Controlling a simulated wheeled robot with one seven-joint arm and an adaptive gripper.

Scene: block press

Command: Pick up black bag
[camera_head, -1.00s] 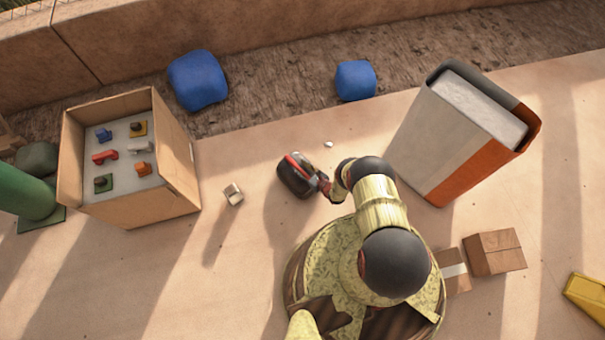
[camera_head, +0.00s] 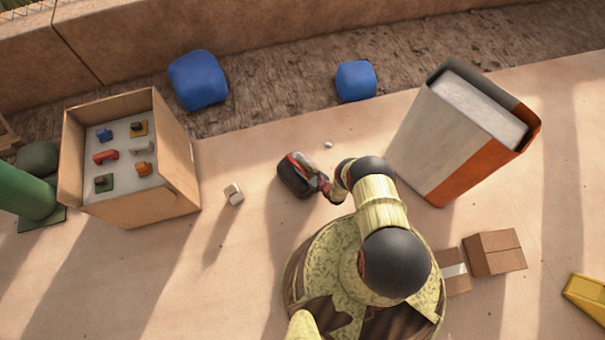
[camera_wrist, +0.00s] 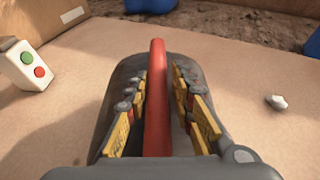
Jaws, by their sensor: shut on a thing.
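The black bag (camera_head: 293,178) is a small dark rounded bag with a red handle strip along its top. In the head view it is at the middle, just left of my arm's end. In the wrist view the dark bag (camera_wrist: 125,75) lies straight ahead beneath the fingers, with its red handle (camera_wrist: 157,100) running between them. My gripper (camera_wrist: 160,95) has its yellow and grey fingers on both sides of the handle, shut on it. In the head view my gripper (camera_head: 322,183) is at the bag's right end. Whether the bag touches the ground is hard to tell.
A small white box with green and red buttons (camera_head: 233,194) stands left of the bag. An open cardboard box (camera_head: 165,185) with coloured blocks is further left. A tall grey-orange bin (camera_head: 425,145) stands right. Two blue lumps (camera_head: 197,80) lie behind. A small pale stone (camera_head: 328,145) is nearby.

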